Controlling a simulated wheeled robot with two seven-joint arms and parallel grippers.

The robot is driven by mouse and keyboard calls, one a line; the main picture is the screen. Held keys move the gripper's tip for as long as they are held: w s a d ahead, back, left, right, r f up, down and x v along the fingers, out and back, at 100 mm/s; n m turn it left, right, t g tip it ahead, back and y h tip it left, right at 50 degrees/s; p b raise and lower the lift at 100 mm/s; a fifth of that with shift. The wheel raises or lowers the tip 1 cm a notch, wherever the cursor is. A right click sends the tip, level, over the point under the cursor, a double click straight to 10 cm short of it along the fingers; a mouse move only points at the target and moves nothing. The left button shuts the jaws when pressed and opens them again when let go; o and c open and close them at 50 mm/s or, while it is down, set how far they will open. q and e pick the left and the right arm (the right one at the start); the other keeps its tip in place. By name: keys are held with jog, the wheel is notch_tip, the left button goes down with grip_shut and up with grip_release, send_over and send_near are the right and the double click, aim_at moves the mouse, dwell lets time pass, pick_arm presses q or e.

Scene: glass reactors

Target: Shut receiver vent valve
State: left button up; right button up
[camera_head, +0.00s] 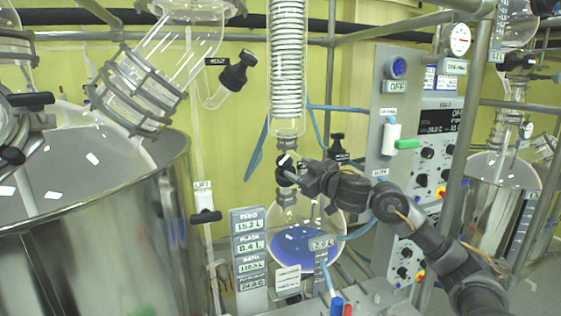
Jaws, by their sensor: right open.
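The receiver flask (297,245), a round glass bulb with blue liquid, hangs below the coiled glass condenser (287,65). A black valve knob (285,171) sits on the neck above the flask. My right gripper (297,177) reaches in from the lower right, with its open fingertips at this knob. I cannot tell whether they touch it. Higher left, a black valve knob (238,70) sits beside a small label that seems to read VENT. My left gripper is not in view.
A large steel bath (110,235) fills the left. A control panel (410,150) with displays and knobs stands right of the flask. Readout plates (249,245), a black LIFT handle (206,216), blue hoses and metal posts crowd the space. A second glass vessel (500,190) is at right.

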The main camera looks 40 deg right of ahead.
aim_at(280, 160)
jog(key=w+p, duration=0.1)
jog(key=w, duration=0.2)
jog(key=w+p, duration=0.1)
jog(key=w, duration=0.5)
jog(key=shift+w+d+p, duration=0.3)
jog(key=shift+w+p, duration=0.05)
jog(key=shift+p, duration=0.05)
